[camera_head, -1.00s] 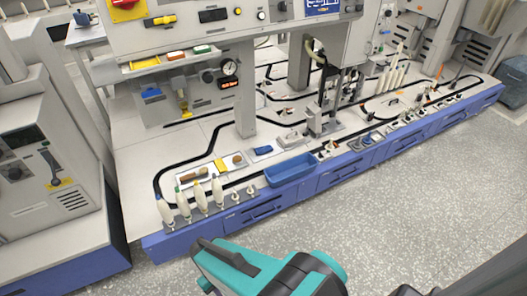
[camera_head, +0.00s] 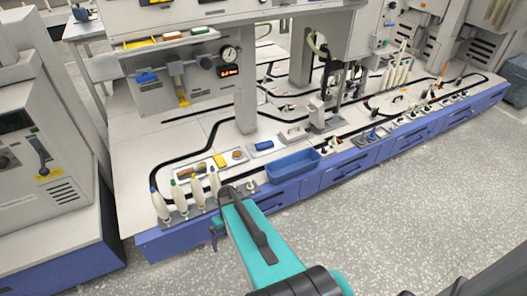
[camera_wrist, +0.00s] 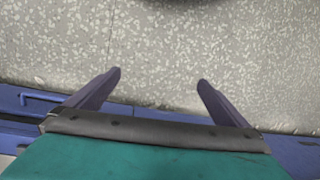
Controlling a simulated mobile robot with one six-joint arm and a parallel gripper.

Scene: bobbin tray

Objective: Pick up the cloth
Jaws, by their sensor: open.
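No cloth can be clearly told in these views. A small blue item (camera_head: 264,145) lies on a pale plate on the bench. A yellow item (camera_head: 220,160) lies to its left in a shallow tray; I cannot tell whether either is the cloth. My gripper (camera_wrist: 160,78) is open and empty in the wrist view, with bare speckled floor between and beyond its fingers. In the head view, my teal arm reaches to the bench's front edge near the white bobbins and hides part of that edge. The fingers are not clear there.
A blue bin (camera_head: 292,168) stands at the bench's front edge, right of my arm. Several upright white bobbins (camera_head: 197,190) stand left of it. Blue drawers (camera_head: 345,168) form the bench front. A gauge panel overhangs the bench. The floor (camera_head: 400,220) in front is clear.

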